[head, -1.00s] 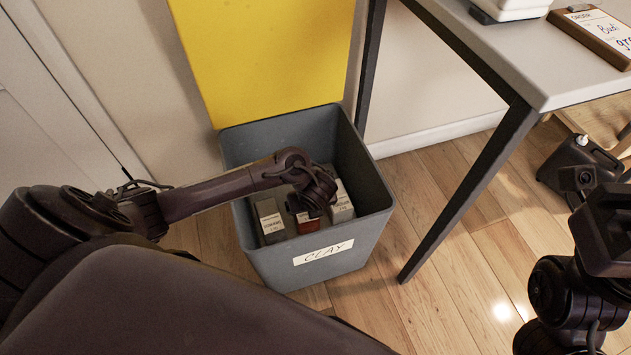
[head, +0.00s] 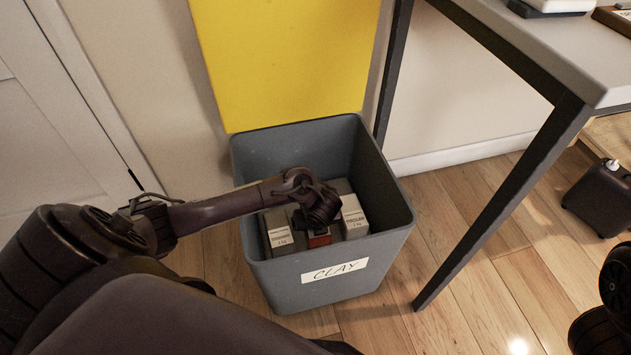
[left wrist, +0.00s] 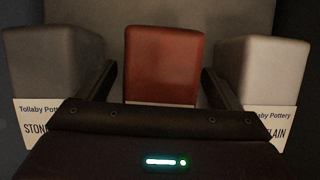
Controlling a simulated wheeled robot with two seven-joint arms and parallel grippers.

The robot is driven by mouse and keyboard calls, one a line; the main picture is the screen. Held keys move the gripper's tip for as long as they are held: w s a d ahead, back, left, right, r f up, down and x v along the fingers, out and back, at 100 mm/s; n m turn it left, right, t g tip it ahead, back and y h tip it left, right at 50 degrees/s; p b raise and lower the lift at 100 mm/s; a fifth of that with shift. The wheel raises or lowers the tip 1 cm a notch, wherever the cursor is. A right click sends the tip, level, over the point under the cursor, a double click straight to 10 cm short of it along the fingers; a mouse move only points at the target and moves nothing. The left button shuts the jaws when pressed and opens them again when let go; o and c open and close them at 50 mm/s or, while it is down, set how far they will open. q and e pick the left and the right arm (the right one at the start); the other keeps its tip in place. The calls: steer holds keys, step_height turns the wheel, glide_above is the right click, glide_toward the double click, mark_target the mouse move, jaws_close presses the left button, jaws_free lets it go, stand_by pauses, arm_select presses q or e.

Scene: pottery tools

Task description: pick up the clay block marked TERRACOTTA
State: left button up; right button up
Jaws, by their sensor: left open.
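A red-brown block (head: 320,240) stands in the grey bin, mostly hidden by my left gripper (head: 318,218) in the head view. In the left wrist view the red block (left wrist: 165,48) is in the middle, and only the top edge of its label shows; its wording is hidden. My left gripper (left wrist: 158,72) is open, with one finger on each side of the red block, in the gaps beside its neighbours. I cannot tell whether the fingers touch it. My right gripper is out of view; only part of my right arm shows at the right edge.
A grey block (left wrist: 50,65) labelled "STON…" stands left of the red one, and a whitish block (left wrist: 262,65) labelled "…LAIN" stands right. The bin (head: 380,250) is marked CLAY, with its yellow lid (head: 285,60) raised behind. A table (head: 540,60) stands to the right.

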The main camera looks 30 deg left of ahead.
arm_select(q)
steer(key=shift+f, duration=0.25)
stand_by(0.4)
steer(key=c, duration=1.8)
steer(key=shift+w+r, duration=0.1)
steer(key=shift+c, duration=0.2)
